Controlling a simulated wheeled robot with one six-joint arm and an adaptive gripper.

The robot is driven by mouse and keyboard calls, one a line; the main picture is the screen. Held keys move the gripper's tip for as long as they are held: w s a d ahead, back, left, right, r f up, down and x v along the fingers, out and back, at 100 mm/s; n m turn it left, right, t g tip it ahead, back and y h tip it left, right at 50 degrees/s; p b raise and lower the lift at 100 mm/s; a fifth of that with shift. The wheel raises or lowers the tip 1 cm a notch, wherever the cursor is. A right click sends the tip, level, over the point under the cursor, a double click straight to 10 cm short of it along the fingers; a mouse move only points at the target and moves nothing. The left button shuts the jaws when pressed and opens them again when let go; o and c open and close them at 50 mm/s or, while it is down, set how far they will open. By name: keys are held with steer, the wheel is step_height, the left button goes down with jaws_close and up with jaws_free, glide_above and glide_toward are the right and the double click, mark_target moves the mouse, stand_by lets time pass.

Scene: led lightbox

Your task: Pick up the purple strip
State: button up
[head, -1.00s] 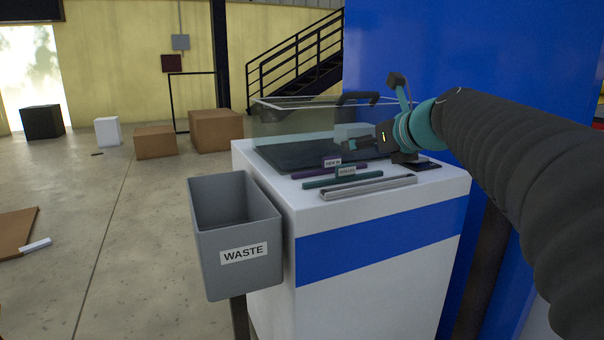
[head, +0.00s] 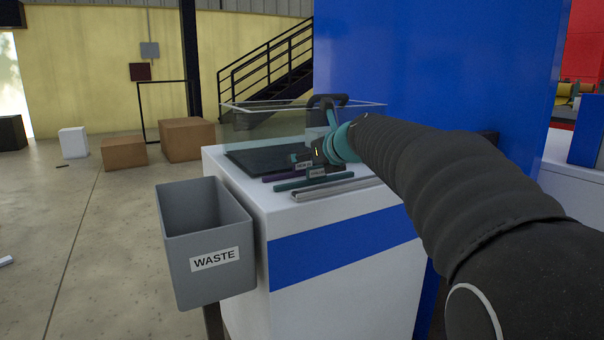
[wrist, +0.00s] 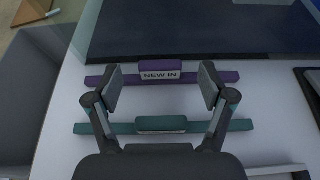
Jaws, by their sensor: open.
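The purple strip (wrist: 202,77) lies on the white counter along the edge of the dark panel, with a raised purple tab labelled "NEW IN" at its middle. It also shows in the head view (head: 277,177), partly covered by my gripper. My gripper (wrist: 160,82) is open, its two fingers either side of the label in the wrist view, with nothing held. Whether the fingertips touch the strip, I cannot tell. A teal strip (wrist: 101,128) lies parallel to the purple one, nearer the wrist, with the fingers reaching over it.
A metal rail (head: 337,188) lies along the counter's front edge. A grey WASTE bin (head: 205,240) hangs at the counter's left. A blue wall (head: 420,70) rises behind.

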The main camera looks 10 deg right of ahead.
steer(key=shift+x, duration=1.1)
steer(key=c, duration=1.1)
steer(key=shift+c, duration=0.2)
step_height(320, 180, up, 4)
steer(key=shift+r+p, duration=0.15)
steer(key=shift+p, duration=1)
steer(key=s+d+r+p, duration=0.2)
steer(key=d+r, duration=0.4)
steer(key=d, duration=0.5)
steer(key=shift+s+d+r, duration=0.2)
steer(key=shift+s+r, duration=0.15)
steer(key=shift+o, duration=0.6)
steer(key=shift+c, duration=1.3)
